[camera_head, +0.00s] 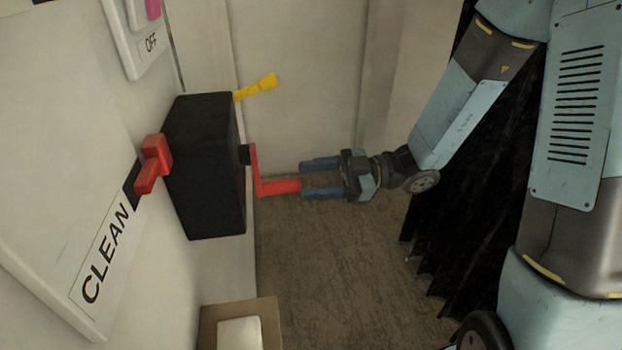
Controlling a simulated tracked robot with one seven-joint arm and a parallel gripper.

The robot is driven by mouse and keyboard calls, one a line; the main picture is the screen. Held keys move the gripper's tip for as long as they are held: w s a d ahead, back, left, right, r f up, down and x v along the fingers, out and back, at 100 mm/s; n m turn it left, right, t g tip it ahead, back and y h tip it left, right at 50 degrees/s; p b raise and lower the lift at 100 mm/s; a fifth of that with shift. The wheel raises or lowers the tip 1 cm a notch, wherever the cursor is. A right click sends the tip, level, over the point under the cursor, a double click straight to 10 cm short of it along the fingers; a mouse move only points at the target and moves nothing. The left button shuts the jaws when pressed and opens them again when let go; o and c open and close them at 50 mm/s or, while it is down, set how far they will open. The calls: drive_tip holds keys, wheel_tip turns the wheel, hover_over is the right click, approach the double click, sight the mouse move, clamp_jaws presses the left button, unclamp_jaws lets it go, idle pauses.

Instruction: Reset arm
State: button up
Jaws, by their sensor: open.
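My gripper (322,177) is in the middle of the view, with its two blue-grey fingers pointing left and parted. The lower fingertip is close to the end of a red crank handle (280,187); I cannot tell whether they touch. The crank comes out of the right face of a black box (208,165) on the wall. My arm (455,115) reaches in from the upper right.
A yellow lever (256,87) and a red handle (154,163) also stick out near the black box. A "CLEAN" panel (60,170) is at left, an "OFF" switch plate (138,35) above. A cardboard box (272,325) with something white sits at the bottom.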

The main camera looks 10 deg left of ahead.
sight(277, 182)
idle(0.5)
drive_tip(key=shift+x, duration=3.7)
drive_tip(key=shift+w+r, duration=0.1)
drive_tip(key=shift+r, duration=0.15)
